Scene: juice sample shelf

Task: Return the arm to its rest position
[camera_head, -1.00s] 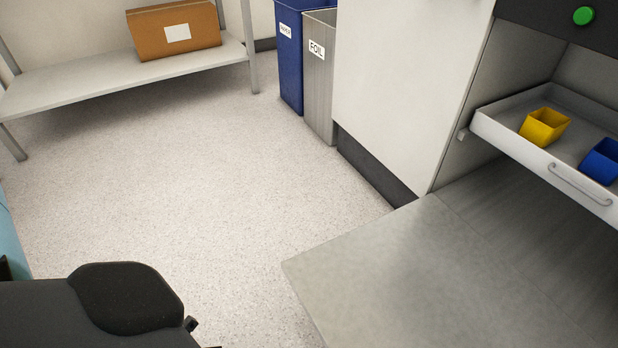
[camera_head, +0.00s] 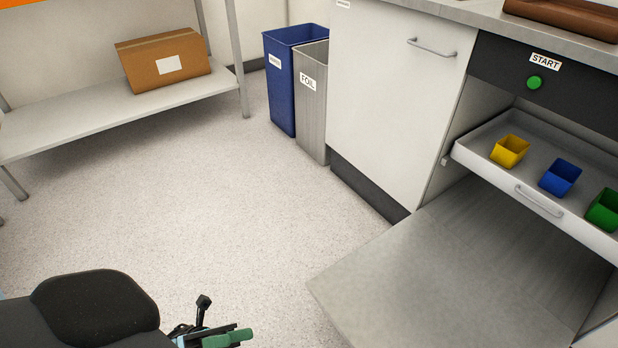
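My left gripper (camera_head: 222,337) shows at the bottom edge, left of the middle, with dark and teal parts and green finger pads. It is cut off by the picture edge, so I cannot tell whether it is open or shut. I see no object in the visible part. It appears over the speckled floor (camera_head: 190,210), apart from the furniture. My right gripper is not in view.
A pulled-out tray (camera_head: 470,160) holds yellow (camera_head: 510,152), blue (camera_head: 561,179) and green (camera_head: 604,211) cups. Below it, a grey panel (camera_head: 420,285) juts out at the right. Bins (camera_head: 283,95) and a shelf (camera_head: 90,122) with a carton (camera_head: 165,62) stand behind. The middle floor is clear.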

